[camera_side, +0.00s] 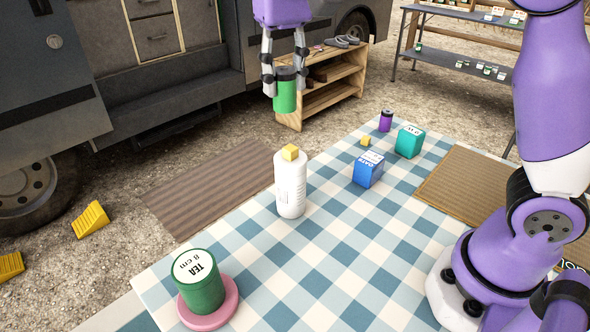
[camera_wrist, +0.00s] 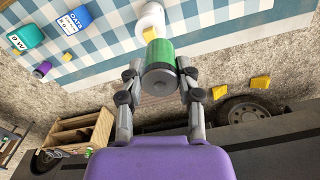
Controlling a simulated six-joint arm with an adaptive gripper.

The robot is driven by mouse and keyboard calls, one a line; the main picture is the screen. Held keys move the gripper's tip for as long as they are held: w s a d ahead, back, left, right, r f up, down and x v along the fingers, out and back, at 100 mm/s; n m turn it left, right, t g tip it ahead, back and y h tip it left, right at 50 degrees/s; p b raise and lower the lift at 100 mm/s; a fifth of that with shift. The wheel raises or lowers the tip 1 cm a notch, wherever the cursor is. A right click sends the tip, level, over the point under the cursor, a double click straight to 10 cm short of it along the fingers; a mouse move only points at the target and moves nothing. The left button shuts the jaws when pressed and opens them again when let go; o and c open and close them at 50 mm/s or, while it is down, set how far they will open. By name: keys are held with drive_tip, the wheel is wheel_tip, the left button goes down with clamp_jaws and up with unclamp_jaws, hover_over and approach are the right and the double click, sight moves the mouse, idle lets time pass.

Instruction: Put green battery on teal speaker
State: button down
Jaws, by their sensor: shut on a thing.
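My gripper (camera_side: 285,82) is shut on the green battery (camera_side: 286,98), a green cylinder with a dark end. It holds the battery upright in the air, clear of the table. In the wrist view the battery (camera_wrist: 160,52) sits between the two fingers of my gripper (camera_wrist: 160,78). The teal speaker (camera_side: 409,141), a small teal block with a white marked top, stands on the checked cloth at the far right part of the table. It also shows at the upper left of the wrist view (camera_wrist: 27,37). Its top is bare, and the gripper is well apart from it.
A blue oats box (camera_side: 368,170), small yellow cube (camera_side: 365,141) and purple battery (camera_side: 386,121) are near the speaker. A green tea tin (camera_side: 200,285) stands front left.

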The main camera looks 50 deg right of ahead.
drive_tip(key=d+m, duration=0.5)
drive_tip(key=d, duration=1.1)
drive_tip(key=m, duration=0.3)
hover_over(413, 130)
wheel_tip(413, 130, down, 12)
drive_tip(key=shift+f, duration=2)
drive_tip(key=shift+f, duration=0.15)
drive_tip(key=c, duration=0.5)
unclamp_jaws()
